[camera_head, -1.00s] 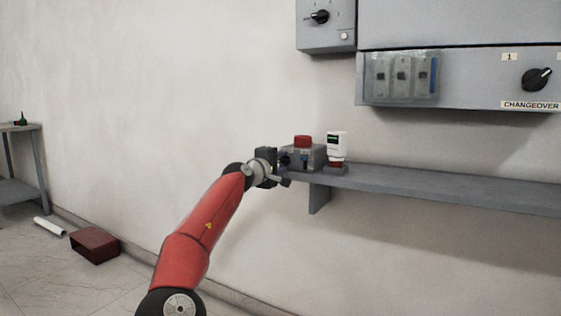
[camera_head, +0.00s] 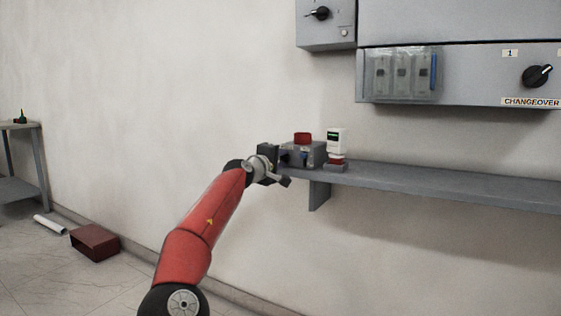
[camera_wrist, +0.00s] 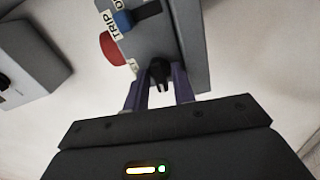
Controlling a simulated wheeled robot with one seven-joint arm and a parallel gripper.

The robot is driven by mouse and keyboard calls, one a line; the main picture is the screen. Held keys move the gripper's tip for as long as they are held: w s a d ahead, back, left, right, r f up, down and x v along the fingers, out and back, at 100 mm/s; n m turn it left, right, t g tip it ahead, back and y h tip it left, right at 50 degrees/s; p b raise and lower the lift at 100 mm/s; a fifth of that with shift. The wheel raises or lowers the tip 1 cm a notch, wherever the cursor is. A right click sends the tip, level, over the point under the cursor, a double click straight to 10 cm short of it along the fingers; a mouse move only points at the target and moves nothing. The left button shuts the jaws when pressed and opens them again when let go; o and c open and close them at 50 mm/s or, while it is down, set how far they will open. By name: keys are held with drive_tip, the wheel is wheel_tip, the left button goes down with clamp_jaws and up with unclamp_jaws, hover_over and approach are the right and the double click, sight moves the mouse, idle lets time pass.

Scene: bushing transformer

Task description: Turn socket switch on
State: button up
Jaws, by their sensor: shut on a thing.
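A grey socket box (camera_head: 308,154) with a red part (camera_head: 303,138) on top sits at the left end of the wall shelf. In the wrist view, the grey box (camera_wrist: 190,45) fills the upper middle, with a red button (camera_wrist: 112,48), a blue part (camera_wrist: 123,20) and a label reading TRIP. A black switch knob (camera_wrist: 159,72) sticks out of its near face. My gripper (camera_wrist: 159,88) has one finger on each side of the knob and is shut on it. In the head view my gripper (camera_head: 283,157) is at the box's left side, its fingertips hard to make out.
A white device (camera_head: 336,141) stands on the shelf (camera_head: 430,183), right of the box. Grey cabinets with black knobs hang above. A dark red open box (camera_head: 94,242) and a white tube (camera_head: 49,225) lie on the floor. The wall below the shelf is clear.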

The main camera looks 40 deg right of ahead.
drive_tip(key=m+b, duration=0.1)
drive_tip(key=m, duration=0.3)
drive_tip(key=shift+f, duration=0.15)
drive_tip(key=m+b, duration=0.1)
drive_tip(key=m, duration=0.3)
drive_tip(key=shift+m, duration=0.4)
drive_tip(key=m+b, duration=0.1)
drive_tip(key=m, duration=0.3)
drive_tip(key=shift+b, duration=0.3)
drive_tip(key=shift+m+b, duration=0.3)
drive_tip(key=shift+m, duration=1.8)
drive_tip(key=o, duration=0.7)
